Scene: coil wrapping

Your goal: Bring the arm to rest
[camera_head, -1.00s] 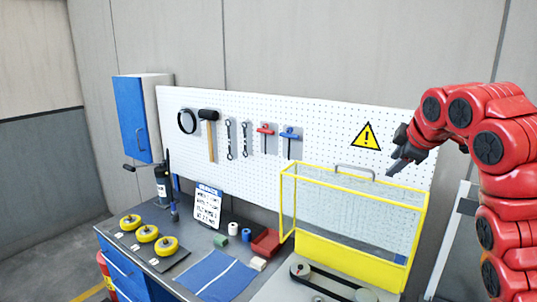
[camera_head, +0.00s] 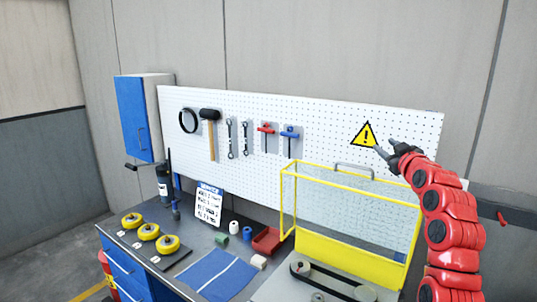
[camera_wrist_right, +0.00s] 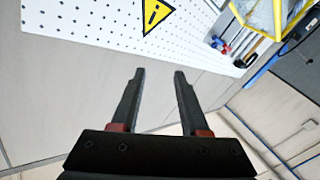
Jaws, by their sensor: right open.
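My right arm is red and comes in from the right in the head view. Its dark gripper (camera_head: 384,149) is raised in front of the pegboard's right part, near the yellow warning sign (camera_head: 366,135). In the right wrist view the two fingers of the gripper (camera_wrist_right: 158,72) stand apart with nothing between them. The wrist view looks past them to the wall and the white pegboard (camera_wrist_right: 90,28). My left gripper is in neither view.
A yellow-framed clear guard (camera_head: 350,247) with a grey handle stands below the gripper, over a belt mechanism (camera_head: 318,277). The workbench holds yellow coils (camera_head: 148,232), a blue mat (camera_head: 216,275) and a red tray (camera_head: 267,241). Tools hang on the pegboard (camera_head: 340,115).

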